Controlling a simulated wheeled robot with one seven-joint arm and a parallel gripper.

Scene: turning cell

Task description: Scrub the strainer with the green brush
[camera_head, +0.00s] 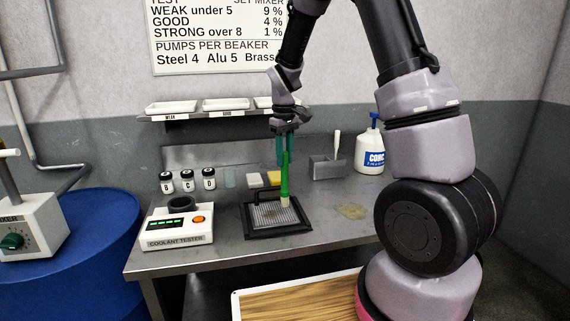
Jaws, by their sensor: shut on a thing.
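My gripper (286,146) is over the bench, pointing down, with its fingers shut on the green brush (285,180). The brush is upright, and its pale bristle end (285,203) is over the right part of the strainer. I cannot tell for sure whether the bristles touch the mesh. The strainer (263,214) is a flat grey mesh in a black frame with a black handle at its back left. It lies on the steel bench, with a brownish patch on its mesh.
A coolant tester (178,228) stands left of the strainer, with several small jars behind it. Sponges (254,180) lie behind the strainer. A metal holder (327,167) and a white pump bottle (369,150) stand at the back right. A tan puddle (351,211) lies on the bench.

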